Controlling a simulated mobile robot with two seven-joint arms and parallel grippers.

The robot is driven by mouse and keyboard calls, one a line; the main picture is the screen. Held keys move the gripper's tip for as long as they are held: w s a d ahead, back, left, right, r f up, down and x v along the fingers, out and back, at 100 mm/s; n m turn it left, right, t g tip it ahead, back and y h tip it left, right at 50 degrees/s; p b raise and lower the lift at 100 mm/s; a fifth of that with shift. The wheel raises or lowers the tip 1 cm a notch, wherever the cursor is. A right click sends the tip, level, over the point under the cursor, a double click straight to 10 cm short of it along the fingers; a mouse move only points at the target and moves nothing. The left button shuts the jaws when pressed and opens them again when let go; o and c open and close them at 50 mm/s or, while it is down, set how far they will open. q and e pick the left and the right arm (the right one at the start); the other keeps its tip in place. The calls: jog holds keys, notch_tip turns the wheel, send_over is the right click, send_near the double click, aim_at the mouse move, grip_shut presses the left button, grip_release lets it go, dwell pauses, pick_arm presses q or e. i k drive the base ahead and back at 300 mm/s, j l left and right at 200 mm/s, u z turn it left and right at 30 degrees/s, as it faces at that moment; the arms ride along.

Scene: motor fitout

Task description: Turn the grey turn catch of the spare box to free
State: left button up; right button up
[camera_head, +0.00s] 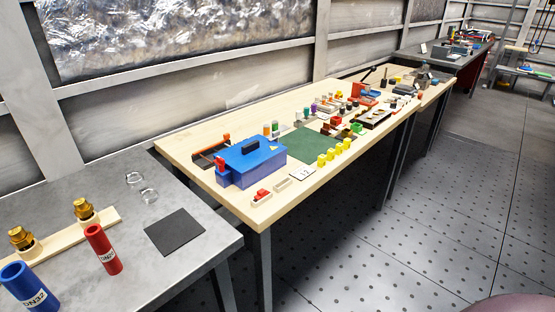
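A blue box (262,174) with a dark handle (250,147) on its lid sits at the near left part of the wooden table. The lid appears closed. A red part (220,162) shows at its left end. I cannot tell whether this is the spare box. No grey turn catch can be made out from here. Neither of my grippers is in view.
The wooden table (187,140) also holds a green mat (307,145), yellow pieces (322,160) and many small parts. A grey table (190,263) at the near left holds a red cylinder (103,248) and blue cylinder (28,287). The floor (400,240) to the right is clear.

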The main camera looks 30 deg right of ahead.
aim_at(275, 138)
jog(key=j+z, duration=0.2)
jog(key=z, duration=0.15)
jog(key=j+z, duration=0.15)
jog(key=z, duration=0.2)
jog(key=k+j+z, duration=0.1)
jog(key=z, duration=0.2)
jog(key=k+j+z, duration=0.25)
jog(key=j, duration=0.15)
jog(key=k+j+z, duration=0.25)
jog(key=k+j, duration=0.2)
jog(key=j, duration=0.15)
jog(key=k+j, duration=0.2)
jog(key=k+j+z, duration=0.1)
jog(key=j, duration=0.35)
jog(key=k+z, duration=0.1)
jog(key=z, duration=0.25)
jog(key=i+l+z, duration=0.15)
jog(key=z, duration=0.3)
jog(key=i+z, duration=0.3)
jog(key=z, duration=0.2)
jog(key=i, duration=2.6)
